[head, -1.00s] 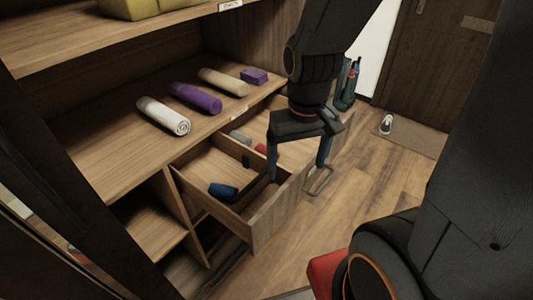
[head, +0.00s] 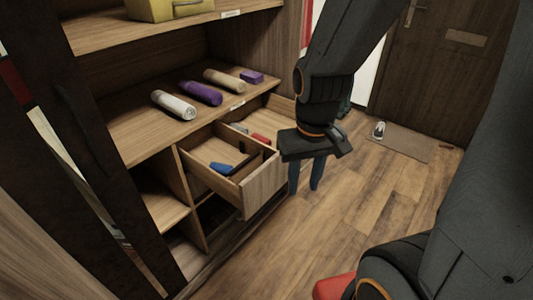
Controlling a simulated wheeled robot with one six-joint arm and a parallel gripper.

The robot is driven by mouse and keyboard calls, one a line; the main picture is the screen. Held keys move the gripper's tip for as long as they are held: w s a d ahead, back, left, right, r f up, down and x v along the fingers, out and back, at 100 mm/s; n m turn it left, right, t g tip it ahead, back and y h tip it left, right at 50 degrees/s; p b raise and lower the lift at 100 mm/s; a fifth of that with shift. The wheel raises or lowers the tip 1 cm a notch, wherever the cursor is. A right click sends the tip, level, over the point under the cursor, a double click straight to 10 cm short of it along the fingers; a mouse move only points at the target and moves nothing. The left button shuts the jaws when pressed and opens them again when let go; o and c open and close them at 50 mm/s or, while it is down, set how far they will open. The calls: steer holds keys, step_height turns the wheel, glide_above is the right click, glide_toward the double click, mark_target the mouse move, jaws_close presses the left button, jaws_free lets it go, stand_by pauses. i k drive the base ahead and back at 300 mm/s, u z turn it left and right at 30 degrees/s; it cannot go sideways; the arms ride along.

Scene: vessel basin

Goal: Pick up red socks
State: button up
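The red socks look like a small red roll (head: 261,139) in the far part of the open drawer (head: 262,187), beside a grey roll (head: 239,128). A blue roll (head: 222,168) lies in the nearer part, across a divider. My gripper (head: 305,188) points down outside the drawer, right of its front panel, with bare floor behind its fingers in the picture. The two fingers are apart with nothing between them. My wrist hides part of the drawer's far end.
A yellow container (head: 168,8) is higher up. Shoes (head: 379,130) stand on a doormat (head: 404,143). Wooden floor is clear at right.

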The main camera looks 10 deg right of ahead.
mark_target(262, 139)
steer(key=z, duration=0.15)
steer(key=i, duration=1.1)
steer(key=u, duration=0.25)
